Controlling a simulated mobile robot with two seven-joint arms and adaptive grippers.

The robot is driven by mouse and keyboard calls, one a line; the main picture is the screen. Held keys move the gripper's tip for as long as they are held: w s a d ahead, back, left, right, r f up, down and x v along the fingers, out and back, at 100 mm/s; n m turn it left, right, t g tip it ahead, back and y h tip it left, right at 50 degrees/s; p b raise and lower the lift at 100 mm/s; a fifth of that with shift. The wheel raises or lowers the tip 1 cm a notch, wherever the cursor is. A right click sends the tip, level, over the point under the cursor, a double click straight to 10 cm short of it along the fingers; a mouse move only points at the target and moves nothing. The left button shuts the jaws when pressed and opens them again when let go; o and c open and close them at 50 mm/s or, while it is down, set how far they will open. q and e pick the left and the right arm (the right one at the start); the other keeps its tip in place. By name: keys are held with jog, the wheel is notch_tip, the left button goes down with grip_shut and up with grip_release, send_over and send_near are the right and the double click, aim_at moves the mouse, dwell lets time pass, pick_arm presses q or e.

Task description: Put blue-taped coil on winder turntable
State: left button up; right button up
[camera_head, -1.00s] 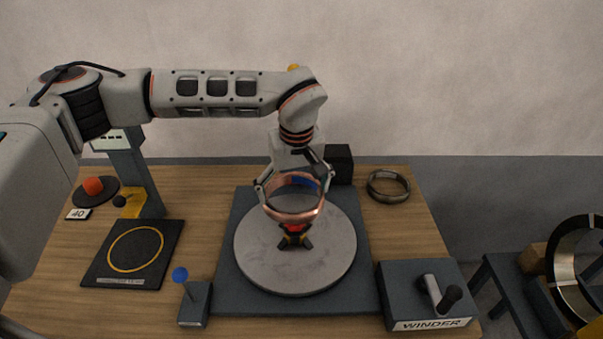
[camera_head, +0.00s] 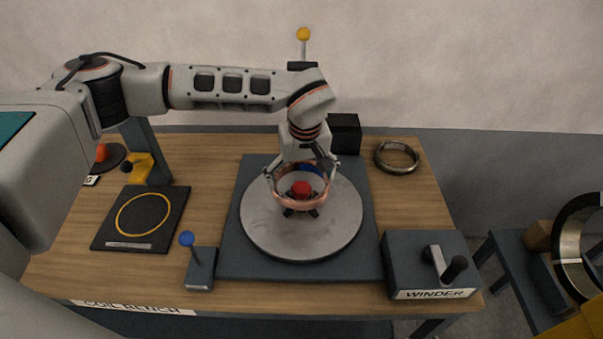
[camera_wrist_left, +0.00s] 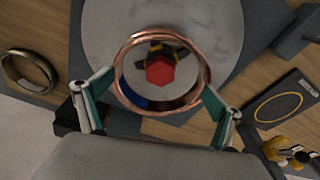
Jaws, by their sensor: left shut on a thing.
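The copper coil (camera_head: 301,201) with blue tape (camera_head: 311,168) is held by my left gripper (camera_head: 300,174) over the middle of the grey winder turntable (camera_head: 263,226). The turntable's hub with a red top (camera_head: 301,188) shows inside the coil's ring. In the left wrist view the coil (camera_wrist_left: 124,62) surrounds the red hub (camera_wrist_left: 160,71), and the fingers of my left gripper (camera_wrist_left: 155,105) close on it from both sides. I cannot tell whether the coil touches the plate. My right gripper is not in view.
A dark metal ring (camera_head: 397,158) lies at the back right beside a black block (camera_head: 345,133). The winder box with a crank (camera_head: 430,265) stands front right. A blue-knobbed lever (camera_head: 199,265) stands front left. A black pad with a yellow circle (camera_head: 143,217) lies left.

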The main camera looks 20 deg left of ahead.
aim_at(302, 189)
pick_arm(q)
jog(key=shift+f+b, duration=1.1)
jog(key=shift+f, duration=1.25)
jog(key=o, duration=1.2)
jog(key=shift+o, duration=0.2)
jog(key=r, duration=0.7)
jog(key=s+d+r, duration=0.1)
jog(key=r, duration=0.2)
jog(key=shift+s+r, duration=0.1)
jog(key=shift+r, duration=0.15)
jog(key=shift+s+r, duration=0.15)
jog(key=shift+r, duration=0.55)
